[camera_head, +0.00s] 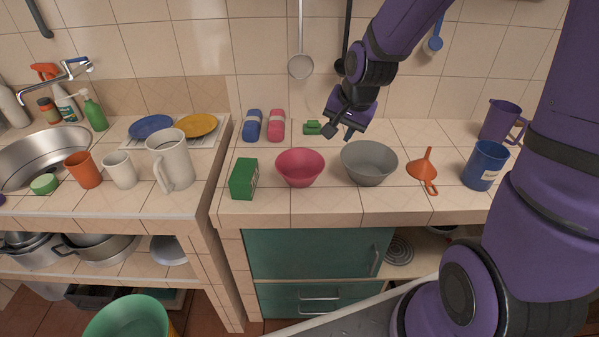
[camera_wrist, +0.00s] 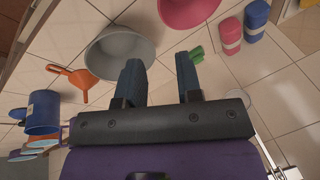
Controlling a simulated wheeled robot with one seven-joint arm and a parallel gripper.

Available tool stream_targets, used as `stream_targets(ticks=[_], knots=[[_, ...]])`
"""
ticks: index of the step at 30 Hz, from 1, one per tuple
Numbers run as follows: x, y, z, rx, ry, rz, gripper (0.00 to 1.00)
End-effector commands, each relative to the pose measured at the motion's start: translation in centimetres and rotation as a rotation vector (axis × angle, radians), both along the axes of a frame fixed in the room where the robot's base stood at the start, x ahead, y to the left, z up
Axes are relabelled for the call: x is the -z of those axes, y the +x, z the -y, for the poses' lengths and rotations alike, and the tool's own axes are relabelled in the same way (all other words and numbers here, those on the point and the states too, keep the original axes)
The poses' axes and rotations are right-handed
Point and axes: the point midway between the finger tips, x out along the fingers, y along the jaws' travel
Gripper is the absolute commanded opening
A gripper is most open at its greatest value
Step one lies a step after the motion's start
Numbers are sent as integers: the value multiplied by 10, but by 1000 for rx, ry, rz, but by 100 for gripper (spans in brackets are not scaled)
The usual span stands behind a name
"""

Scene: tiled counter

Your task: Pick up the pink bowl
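The pink bowl (camera_head: 300,168) stands upright on the tiled counter, between a green box and a grey bowl. In the wrist view the pink bowl (camera_wrist: 188,10) is partly cut off by the top edge. My gripper (camera_head: 342,130) is in the air behind and to the right of the pink bowl, near the back of the grey bowl. Its two fingers (camera_wrist: 160,80) are apart with nothing between them, so it is open and empty. It does not touch the pink bowl.
The grey bowl (camera_head: 369,163) stands right of the pink bowl, the green box (camera_head: 243,179) left of it. An orange funnel (camera_head: 425,168) and blue mug (camera_head: 484,165) are farther right.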

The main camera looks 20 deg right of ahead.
Motion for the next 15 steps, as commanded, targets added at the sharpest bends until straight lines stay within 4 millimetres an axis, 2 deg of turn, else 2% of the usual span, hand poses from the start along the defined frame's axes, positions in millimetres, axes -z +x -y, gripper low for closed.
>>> stream_targets(ticks=[1, 6, 10, 15], knots=[[18, 6, 0, 37, 29, -16, 33], [64, 25, -4, 169, 125, -37, 33], [90, 33, -7, 246, 181, -50, 33], [107, 38, -10, 301, 221, -56, 33]])
